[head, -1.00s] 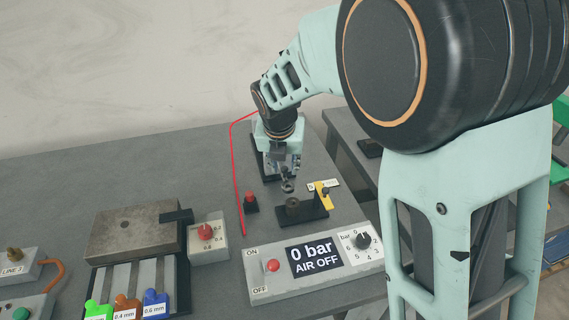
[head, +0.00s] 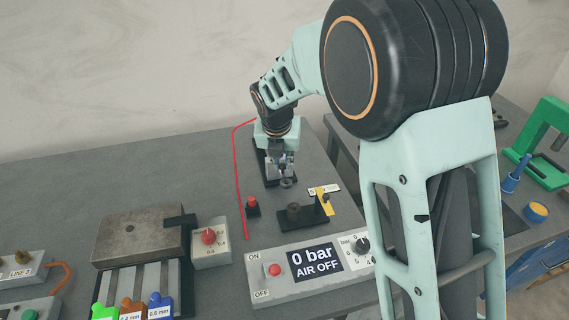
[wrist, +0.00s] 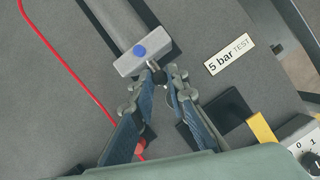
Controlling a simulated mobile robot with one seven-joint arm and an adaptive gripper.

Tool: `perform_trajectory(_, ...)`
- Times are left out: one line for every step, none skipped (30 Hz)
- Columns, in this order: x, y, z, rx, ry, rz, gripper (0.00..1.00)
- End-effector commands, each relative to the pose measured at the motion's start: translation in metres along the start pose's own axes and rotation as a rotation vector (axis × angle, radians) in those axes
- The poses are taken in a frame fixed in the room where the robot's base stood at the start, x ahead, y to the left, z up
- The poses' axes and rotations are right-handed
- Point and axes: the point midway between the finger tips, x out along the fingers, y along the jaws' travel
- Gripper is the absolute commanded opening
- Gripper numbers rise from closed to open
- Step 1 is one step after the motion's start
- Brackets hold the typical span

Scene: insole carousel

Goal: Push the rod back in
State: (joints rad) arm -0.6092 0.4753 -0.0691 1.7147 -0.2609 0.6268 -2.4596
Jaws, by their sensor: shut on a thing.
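A grey cylinder body (wrist: 118,22) with a blue-dotted end block (wrist: 140,55) lies at the top of the wrist view. A short metal rod with a dark round end (wrist: 159,77) comes out of that block. In the wrist view my gripper (wrist: 168,78) is at the rod's end, with its blue-grey fingers on either side of it, shut on it. In the head view my gripper (head: 283,168) hangs over the black base, and a round dark rod end (head: 287,183) shows just below it. The fingers and wrist hide most of the cylinder there.
A black stand (head: 306,214) with a yellow plate (head: 323,203) stands in front of the rod. A red button (head: 252,205) and red hose (head: 237,170) are to the left. The control box (head: 320,262) reads 0 bar, AIR OFF. A "5 bar TEST" label (wrist: 230,54) lies to the right.

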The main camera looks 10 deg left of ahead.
Motion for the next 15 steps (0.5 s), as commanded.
perform_trajectory(-0.0012,0.0029,0.0057,0.001,-0.012,0.008,0.00)
perform_trajectory(-0.0011,0.0031,0.0059,0.001,-0.013,0.008,0.00)
perform_trajectory(-0.0011,0.0032,0.0061,0.001,-0.014,0.009,0.00)
perform_trajectory(-0.0012,0.0033,0.0062,0.001,-0.015,0.009,0.00)
perform_trajectory(-0.0012,0.0033,0.0064,0.001,-0.015,0.009,0.00)
perform_trajectory(-0.0013,0.0034,0.0066,0.001,-0.016,0.010,0.00)
perform_trajectory(-0.0014,0.0033,0.0067,0.001,-0.016,0.010,0.00)
perform_trajectory(-0.0014,0.0034,0.0068,0.001,-0.016,0.010,0.00)
perform_trajectory(-0.0016,0.0034,0.0070,0.001,-0.016,0.010,0.17)
perform_trajectory(-0.0016,0.0034,0.0070,0.001,-0.016,0.010,0.20)
perform_trajectory(-0.0016,0.0033,0.0068,0.001,-0.016,0.009,0.24)
perform_trajectory(-0.0014,0.0031,0.0062,0.001,-0.014,0.009,0.28)
perform_trajectory(-0.0012,0.0029,0.0058,0.001,-0.013,0.008,0.31)
perform_trajectory(-0.0011,0.0027,0.0055,0.001,-0.013,0.008,0.31)
perform_trajectory(-0.0009,0.0026,0.0051,0.001,-0.012,0.007,0.31)
